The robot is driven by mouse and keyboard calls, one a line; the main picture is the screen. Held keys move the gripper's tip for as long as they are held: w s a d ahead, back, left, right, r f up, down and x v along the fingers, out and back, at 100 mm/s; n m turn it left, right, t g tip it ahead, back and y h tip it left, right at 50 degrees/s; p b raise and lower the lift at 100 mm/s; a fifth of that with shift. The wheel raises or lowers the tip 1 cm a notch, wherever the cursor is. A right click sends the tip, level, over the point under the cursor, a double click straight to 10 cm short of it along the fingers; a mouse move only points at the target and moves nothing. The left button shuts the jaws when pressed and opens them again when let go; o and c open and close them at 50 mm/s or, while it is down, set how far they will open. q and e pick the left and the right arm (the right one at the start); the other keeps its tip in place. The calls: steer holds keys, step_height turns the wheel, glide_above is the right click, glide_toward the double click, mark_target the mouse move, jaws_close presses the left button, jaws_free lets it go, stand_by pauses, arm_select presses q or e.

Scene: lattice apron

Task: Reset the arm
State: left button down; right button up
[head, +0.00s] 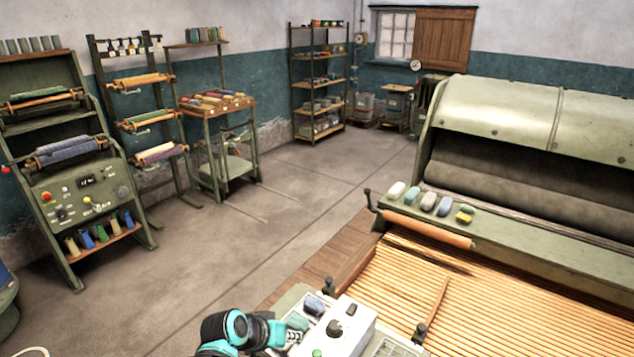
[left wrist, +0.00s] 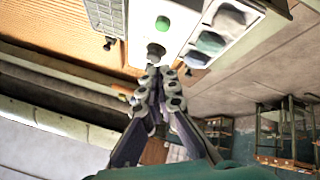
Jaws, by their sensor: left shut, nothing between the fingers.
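My left arm, teal and black, comes in at the bottom of the head view. My left gripper (head: 293,334) is beside the white control box (head: 352,329), which has a black knob and a green button. In the left wrist view my left gripper (left wrist: 160,74) is shut, its fingertips together and empty. The tips appear close to the black knob (left wrist: 156,50), below the green button (left wrist: 163,24); I cannot tell whether they touch the box. My right gripper is in neither view.
A small tray beside the box holds a dark block (head: 314,304). The machine's slatted bed (head: 500,305) and roller (head: 428,228) are to the right. Several coloured blocks (head: 428,202) lie on its ledge. Racks and a bobbin cart (head: 215,110) stand at the back left. The floor (head: 240,240) between is clear.

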arm_select(q)
steer(key=s+a+r+y, duration=0.2)
steer(key=s+a, duration=0.4)
steer(key=s, duration=0.1)
steer(key=s+a+r+n+t+y, duration=0.1)
steer(key=s+a+r+y, duration=0.2)
steer(key=s+a, duration=0.3)
steer(key=shift+s, duration=0.75)
